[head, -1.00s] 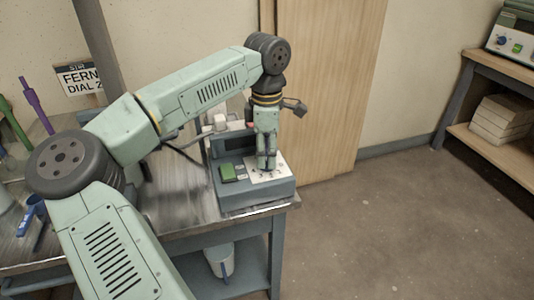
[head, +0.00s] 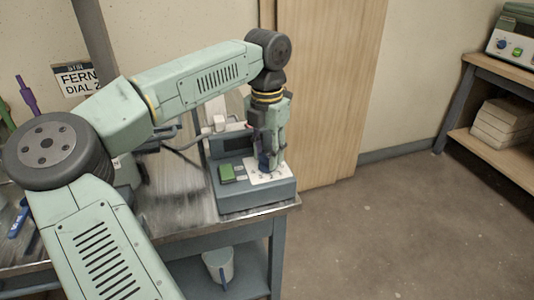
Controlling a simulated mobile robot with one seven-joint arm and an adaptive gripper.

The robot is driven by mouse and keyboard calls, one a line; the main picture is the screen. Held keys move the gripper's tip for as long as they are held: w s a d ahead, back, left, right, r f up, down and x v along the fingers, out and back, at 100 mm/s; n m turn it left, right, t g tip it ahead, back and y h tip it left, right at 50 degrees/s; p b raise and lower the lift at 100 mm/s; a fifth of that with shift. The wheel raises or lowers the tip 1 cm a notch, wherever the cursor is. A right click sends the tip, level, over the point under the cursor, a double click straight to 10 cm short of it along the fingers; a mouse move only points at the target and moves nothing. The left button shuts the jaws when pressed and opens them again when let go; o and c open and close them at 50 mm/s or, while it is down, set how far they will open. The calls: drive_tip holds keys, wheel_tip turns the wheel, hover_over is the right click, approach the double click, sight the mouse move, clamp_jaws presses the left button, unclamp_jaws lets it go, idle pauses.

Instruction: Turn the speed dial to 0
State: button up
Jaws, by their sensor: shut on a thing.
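A grey control box (head: 257,198) stands near the right end of the metal bench. It has a dark display, a green button (head: 227,173) and a white dial plate (head: 270,176) on its sloped top. My gripper (head: 266,168) points down over the white plate. It is shut on the dark blue speed dial (head: 264,161), which shows only in part between and below the fingers. The dial's pointer and the number it stands at cannot be read.
A sign (head: 78,79) reading "FERN" and "DIAL 2" hangs on the wall at left. A bucket (head: 217,264) sits on the shelf below the bench. Another device (head: 512,44) stands on a side table at right. The floor between is clear.

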sight(267, 157)
drive_tip(key=n, duration=0.4)
drive_tip(key=shift+f+n+b, duration=0.1)
drive_tip(key=shift+n+b, duration=0.2)
drive_tip(key=shift+b, duration=0.1)
drive_tip(key=n, duration=0.4)
drive_tip(key=shift+b, duration=0.4)
drive_tip(key=shift+n, duration=0.3)
drive_tip(key=o, duration=1.2)
drive_tip(key=shift+c, duration=0.2)
wheel_tip(267, 157, up, 12)
